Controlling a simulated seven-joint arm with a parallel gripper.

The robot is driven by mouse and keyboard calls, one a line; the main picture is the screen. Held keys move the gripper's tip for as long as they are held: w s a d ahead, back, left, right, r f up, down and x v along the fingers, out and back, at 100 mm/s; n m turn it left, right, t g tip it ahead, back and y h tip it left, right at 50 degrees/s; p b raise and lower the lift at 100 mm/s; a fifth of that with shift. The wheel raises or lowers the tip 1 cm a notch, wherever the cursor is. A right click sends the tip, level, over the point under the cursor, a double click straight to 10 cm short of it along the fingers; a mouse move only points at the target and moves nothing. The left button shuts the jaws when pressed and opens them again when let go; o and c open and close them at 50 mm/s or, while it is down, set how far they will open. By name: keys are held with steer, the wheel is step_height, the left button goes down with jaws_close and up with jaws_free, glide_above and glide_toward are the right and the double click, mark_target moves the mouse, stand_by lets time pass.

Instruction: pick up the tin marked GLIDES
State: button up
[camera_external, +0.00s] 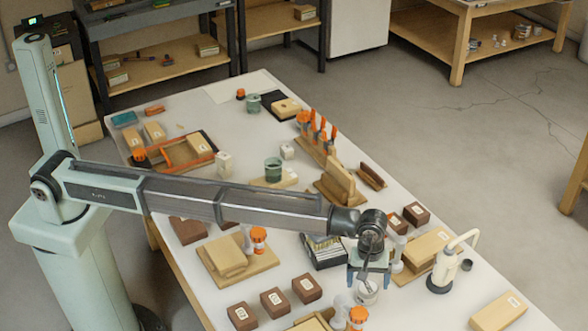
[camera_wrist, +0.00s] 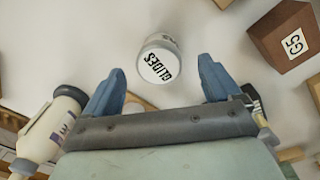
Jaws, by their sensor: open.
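The tin marked GLIDES (camera_wrist: 160,62) shows in the wrist view as a small round grey tin with a white lid and black lettering. It stands on the white bench, just beyond the fingertips and between their lines. In the external view the tin (camera_external: 366,293) is below my gripper, partly covered by it. My gripper (camera_wrist: 160,82) has its two blue fingers spread wide, with nothing between them. In the external view my gripper (camera_external: 369,277) points down over the front right part of the bench.
A brown block marked G5 (camera_wrist: 288,38) is right of the tin in the wrist view. A white bottle (camera_wrist: 48,125) is at lower left. In the external view an orange-capped jar (camera_external: 357,317) and brown blocks (camera_external: 274,301) stand nearby. A white dispenser (camera_external: 443,272) is to the right.

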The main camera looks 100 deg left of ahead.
mark_target(368, 288)
steer(key=shift+w+f, duration=0.2)
steer(key=shift+f, duration=2.45)
steer(key=c, duration=1.2)
